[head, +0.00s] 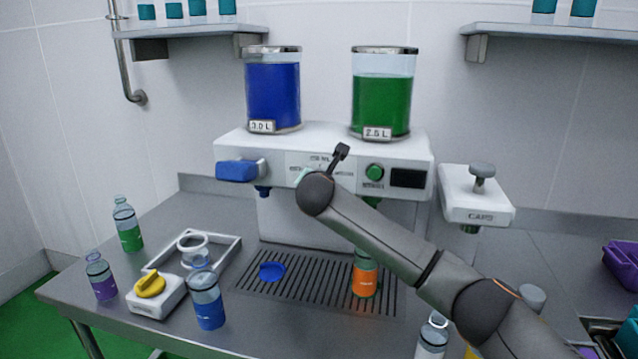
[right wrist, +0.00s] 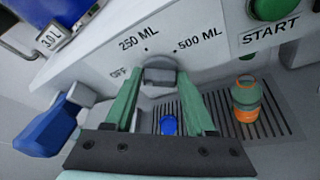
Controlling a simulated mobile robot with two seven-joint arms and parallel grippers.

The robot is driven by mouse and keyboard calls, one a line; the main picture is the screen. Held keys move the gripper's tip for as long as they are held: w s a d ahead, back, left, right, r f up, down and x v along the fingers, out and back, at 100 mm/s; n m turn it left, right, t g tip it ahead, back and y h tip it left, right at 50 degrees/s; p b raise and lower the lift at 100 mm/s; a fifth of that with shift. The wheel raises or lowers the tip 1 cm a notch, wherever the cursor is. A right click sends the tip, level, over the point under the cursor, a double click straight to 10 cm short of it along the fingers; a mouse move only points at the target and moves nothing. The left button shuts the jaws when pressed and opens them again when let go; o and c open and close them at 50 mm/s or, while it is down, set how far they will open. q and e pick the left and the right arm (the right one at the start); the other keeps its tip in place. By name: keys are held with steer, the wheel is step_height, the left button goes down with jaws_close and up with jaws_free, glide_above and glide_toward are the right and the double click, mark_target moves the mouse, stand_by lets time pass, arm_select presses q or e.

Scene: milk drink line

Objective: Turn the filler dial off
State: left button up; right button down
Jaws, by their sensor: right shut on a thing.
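The filler dial (right wrist: 160,72) is a grey knob on the white machine's front panel, with the labels OFF, 250 ML and 500 ML around it. My right gripper (right wrist: 159,84) is shut on the dial, a green finger on each side of it. I cannot tell exactly which label the dial points to. In the head view my right arm hides the dial, and only a bit of a green finger shows in front of the panel (head: 322,160). My left gripper is not in view.
The green START button (head: 375,172) and a blue lever (head: 238,170) flank the dial. An orange-based bottle (head: 364,275) and a blue cap (head: 271,271) are on the drip grate (head: 310,290). A yellow-knobbed device (head: 153,305) and several bottles stand left.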

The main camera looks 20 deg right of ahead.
steer(key=shift+d+r+n, duration=0.1)
steer(key=shift+r+n, duration=0.2)
steer(key=shift+n, duration=0.1)
stand_by(0.3)
steer(key=c, duration=0.6)
jaws_free()
steer(key=o, duration=0.3)
steer(key=shift+w+f, duration=0.15)
steer(key=shift+f, duration=0.05)
steer(key=b+v, duration=0.2)
steer(key=v, duration=1)
steer(key=shift+a+r, duration=0.2)
steer(key=shift+a, duration=0.15)
